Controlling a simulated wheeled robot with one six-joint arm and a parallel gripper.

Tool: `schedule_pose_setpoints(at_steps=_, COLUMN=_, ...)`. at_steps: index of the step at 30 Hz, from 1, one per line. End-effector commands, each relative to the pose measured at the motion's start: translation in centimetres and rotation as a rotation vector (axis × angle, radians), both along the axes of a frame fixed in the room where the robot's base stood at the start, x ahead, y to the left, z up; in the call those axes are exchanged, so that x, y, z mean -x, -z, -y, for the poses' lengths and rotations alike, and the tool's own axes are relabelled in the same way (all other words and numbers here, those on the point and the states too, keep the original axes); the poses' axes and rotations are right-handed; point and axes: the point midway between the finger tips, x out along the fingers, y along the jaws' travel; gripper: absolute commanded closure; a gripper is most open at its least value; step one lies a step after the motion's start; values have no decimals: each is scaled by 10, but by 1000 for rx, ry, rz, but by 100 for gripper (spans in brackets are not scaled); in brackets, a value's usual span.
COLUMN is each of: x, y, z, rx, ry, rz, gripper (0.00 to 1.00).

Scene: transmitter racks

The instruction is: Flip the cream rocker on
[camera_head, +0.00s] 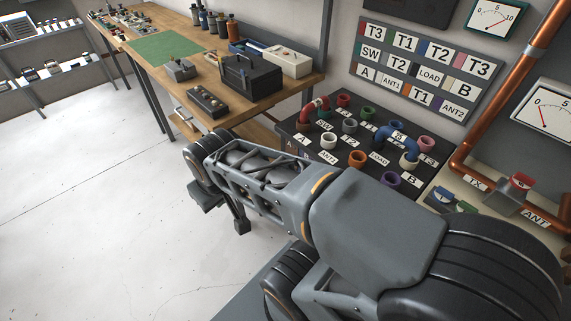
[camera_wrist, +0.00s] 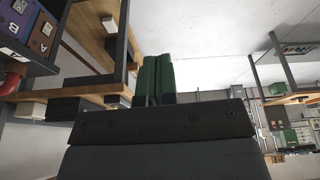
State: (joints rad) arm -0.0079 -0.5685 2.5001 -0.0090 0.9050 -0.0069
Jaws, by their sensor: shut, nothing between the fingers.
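I cannot make out a cream rocker for certain in either view. A cream box (camera_head: 288,61) with a small red spot on top stands at the back of the wooden workbench, but I cannot tell whether it carries a rocker. My gripper (camera_wrist: 157,62) shows in the wrist view as two green fingers side by side, closed together with nothing between them. It points at open space beside the bench, touching nothing that I can see. In the head view my arm reaches left across the floor, in front of the bench, and its finger ends cannot be made out.
The workbench (camera_head: 283,90) holds a black toolbox (camera_head: 250,78), a small knob box (camera_head: 207,102), a grey box (camera_head: 180,68) and a green mat (camera_head: 160,47). A patch panel (camera_head: 334,158) with coloured sockets and copper pipes (camera_head: 500,83) lie at right. The white floor (camera_head: 90,190) at left is clear.

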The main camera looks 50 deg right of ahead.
Motion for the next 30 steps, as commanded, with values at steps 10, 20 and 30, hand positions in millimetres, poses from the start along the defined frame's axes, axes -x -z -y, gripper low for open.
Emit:
schedule_pose_setpoints(at_steps=10, x=-43, y=90, z=86, rx=429, ry=-244, rz=-404, gripper=100)
schedule_pose_setpoints(at_steps=20, x=-118, y=208, z=203, rx=940, ry=-674, rz=-990, gripper=100)
schedule_pose_setpoints(at_steps=30, x=-168, y=301, z=253, rx=1226, ry=-980, rz=-1314, gripper=100)
